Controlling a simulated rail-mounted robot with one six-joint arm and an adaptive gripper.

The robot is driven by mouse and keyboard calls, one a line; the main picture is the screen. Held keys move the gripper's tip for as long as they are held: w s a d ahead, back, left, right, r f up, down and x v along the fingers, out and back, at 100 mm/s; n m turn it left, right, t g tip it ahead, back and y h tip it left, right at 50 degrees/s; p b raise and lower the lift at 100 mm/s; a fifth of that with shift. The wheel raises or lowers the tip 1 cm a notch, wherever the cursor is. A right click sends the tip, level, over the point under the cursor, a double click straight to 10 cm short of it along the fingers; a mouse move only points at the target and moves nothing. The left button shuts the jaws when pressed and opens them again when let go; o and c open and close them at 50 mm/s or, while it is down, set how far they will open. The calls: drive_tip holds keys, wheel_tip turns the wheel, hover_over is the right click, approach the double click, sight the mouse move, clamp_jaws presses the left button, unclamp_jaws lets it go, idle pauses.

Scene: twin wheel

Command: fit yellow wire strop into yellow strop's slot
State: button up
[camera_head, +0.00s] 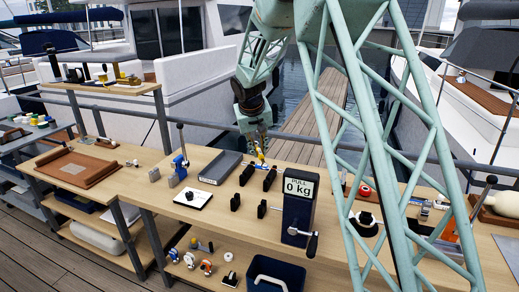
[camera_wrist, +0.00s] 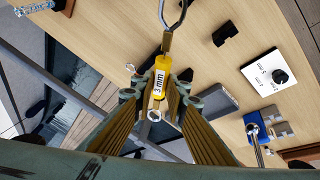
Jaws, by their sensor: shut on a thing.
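The yellow wire strop (camera_wrist: 160,82), marked "3 mm", is between the brown ridged pads of my gripper (camera_wrist: 158,98) in the wrist view. A wire loop stands out past its brown end and a small metal eye shows at its near end. In the head view my gripper (camera_head: 257,136) hangs over the rear middle of the workbench, with the yellow strop (camera_head: 260,154) at its tips, close to small black blocks (camera_head: 269,179). I cannot make out which place is the yellow strop's slot.
The workbench (camera_head: 170,222) holds a grey tray (camera_head: 220,167), a white plate with a black knob (camera_head: 193,198), a blue lever tool (camera_head: 180,162) and a "0 kg" pull gauge (camera_head: 298,205). My lattice arm hides part of the right side.

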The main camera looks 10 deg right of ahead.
drive_tip(key=shift+d+f, duration=0.15)
drive_tip(key=shift+d, duration=0.05)
drive_tip(key=shift+w+a+f+n+y+p, duration=0.2)
drive_tip(key=shift+w+f+n+y+p, duration=0.5)
drive_tip(key=shift+n, duration=0.5)
drive_tip(key=w+f+n+y+p, duration=0.3)
drive_tip(key=w+f+n+p, duration=0.1)
drive_tip(key=w+n, duration=0.5)
drive_tip(key=shift+w+d+f, duration=0.2)
drive_tip(key=shift+w, duration=0.05)
idle(0.4)
drive_tip(key=shift+b, duration=0.5)
wheel_tip(320, 180, down, 10)
drive_tip(key=b, duration=0.9)
idle(0.5)
